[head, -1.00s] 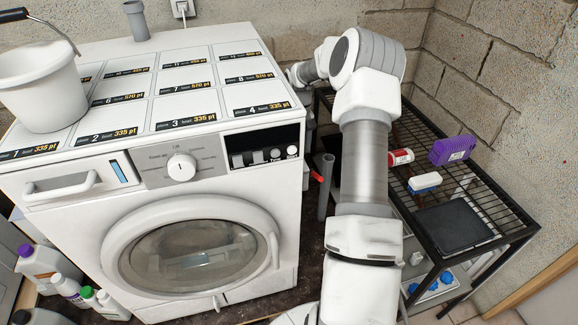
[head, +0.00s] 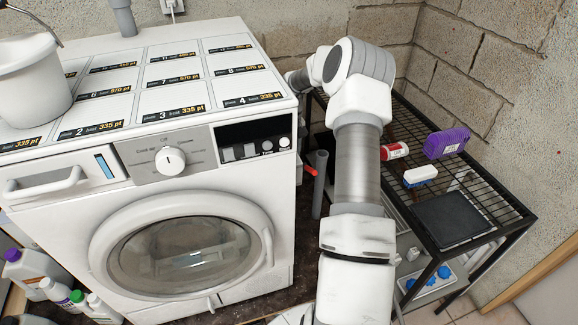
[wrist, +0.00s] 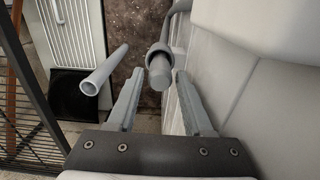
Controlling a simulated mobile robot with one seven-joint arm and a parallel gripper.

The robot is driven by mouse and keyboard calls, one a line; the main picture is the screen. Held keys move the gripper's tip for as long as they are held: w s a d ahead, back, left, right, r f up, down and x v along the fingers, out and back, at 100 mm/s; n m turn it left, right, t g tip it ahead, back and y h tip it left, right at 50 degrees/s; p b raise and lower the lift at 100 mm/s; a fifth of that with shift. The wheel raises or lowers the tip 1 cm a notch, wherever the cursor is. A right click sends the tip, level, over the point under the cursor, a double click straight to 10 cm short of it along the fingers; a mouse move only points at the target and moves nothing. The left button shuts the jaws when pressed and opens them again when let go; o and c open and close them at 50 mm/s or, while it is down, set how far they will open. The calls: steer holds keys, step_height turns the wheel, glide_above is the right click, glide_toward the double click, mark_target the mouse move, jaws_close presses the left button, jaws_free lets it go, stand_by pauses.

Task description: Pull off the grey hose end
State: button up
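The grey hose end (wrist: 160,70) is in the wrist view, a ribbed collar with a narrower tip, close beside the white side of the washing machine. My gripper (wrist: 159,74) is open, with one finger on each side of the hose end near the fingertips. No contact is clear. In the head view my gripper and the hose end are hidden behind the machine and my arm. The washing machine (head: 60,205) stands at the left of the head view.
An upright grey pipe (wrist: 104,70) stands left of my gripper; it also shows in the head view (head: 319,185). A black wire rack (head: 491,205) on the right holds a purple box (head: 446,142) and a white-and-blue item (head: 420,176). Bottles (head: 38,268) stand at lower left.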

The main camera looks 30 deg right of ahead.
jaws_close()
steer(key=shift+r, duration=0.15)
stand_by(0.4)
steer(key=shift+r+p, duration=1.7)
steer(key=shift+r, duration=1)
steer(key=shift+r, duration=0.1)
steer(key=shift+r+p, duration=1.2)
steer(key=shift+r, duration=0.7)
